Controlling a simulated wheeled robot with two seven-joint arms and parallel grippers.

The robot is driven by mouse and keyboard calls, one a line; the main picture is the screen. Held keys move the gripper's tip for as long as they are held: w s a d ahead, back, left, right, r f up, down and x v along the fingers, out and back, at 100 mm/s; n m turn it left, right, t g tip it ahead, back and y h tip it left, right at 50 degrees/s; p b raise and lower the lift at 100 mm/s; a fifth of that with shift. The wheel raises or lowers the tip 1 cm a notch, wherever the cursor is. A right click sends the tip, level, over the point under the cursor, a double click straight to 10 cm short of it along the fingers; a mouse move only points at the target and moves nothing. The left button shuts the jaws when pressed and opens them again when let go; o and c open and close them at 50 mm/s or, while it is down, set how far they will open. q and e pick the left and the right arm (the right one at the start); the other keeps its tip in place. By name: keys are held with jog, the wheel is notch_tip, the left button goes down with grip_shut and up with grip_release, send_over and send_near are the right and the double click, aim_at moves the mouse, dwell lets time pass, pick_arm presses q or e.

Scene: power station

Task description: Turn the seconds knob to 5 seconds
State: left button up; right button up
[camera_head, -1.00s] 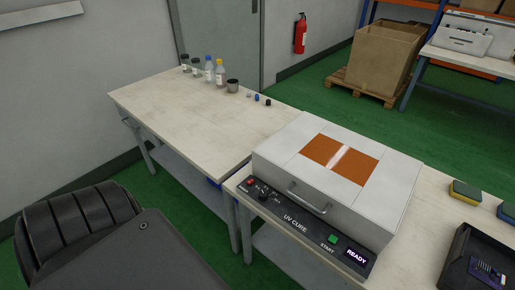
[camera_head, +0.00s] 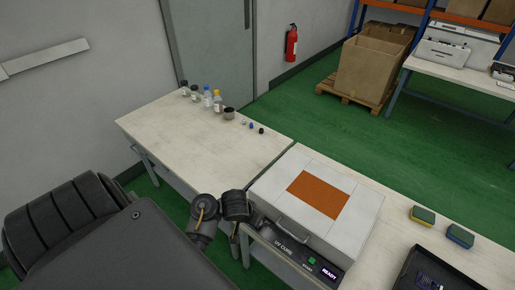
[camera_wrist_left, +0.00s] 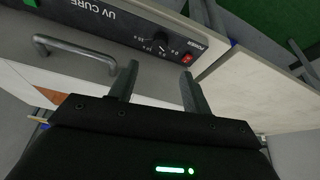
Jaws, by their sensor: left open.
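The dark knob (camera_wrist_left: 160,38) with pale marks around it is on the black front panel (camera_wrist_left: 130,22) of the UV CURE box in the left wrist view. A red power switch (camera_wrist_left: 187,58) sits beside it. My left gripper (camera_wrist_left: 158,70) is open and empty, its two fingers apart just short of the panel, with the knob beyond the gap between them. In the head view my left arm covers the knob's end of the panel (camera_head: 285,243); a READY display (camera_head: 329,273) and a green START button (camera_head: 312,260) show. My right gripper is out of view.
The box's metal handle (camera_wrist_left: 75,55) is close to the left finger in the wrist view. Bottles (camera_head: 207,95), a dark cup (camera_head: 228,113) and small caps stand at the back of the left table (camera_head: 190,140). Sponges (camera_head: 460,236) and a black tray (camera_head: 440,265) lie right of the box.

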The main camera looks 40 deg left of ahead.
pick_arm(q)
jog(key=b+x, duration=0.4)
jog(key=x, duration=0.5)
jog(key=shift+f, duration=0.35)
jog(key=shift+w+f, duration=0.25)
jog(key=shift+f, duration=0.25)
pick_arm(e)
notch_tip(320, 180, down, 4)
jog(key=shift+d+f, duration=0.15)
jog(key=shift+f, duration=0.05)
pick_arm(q)
jog(key=c, duration=1)
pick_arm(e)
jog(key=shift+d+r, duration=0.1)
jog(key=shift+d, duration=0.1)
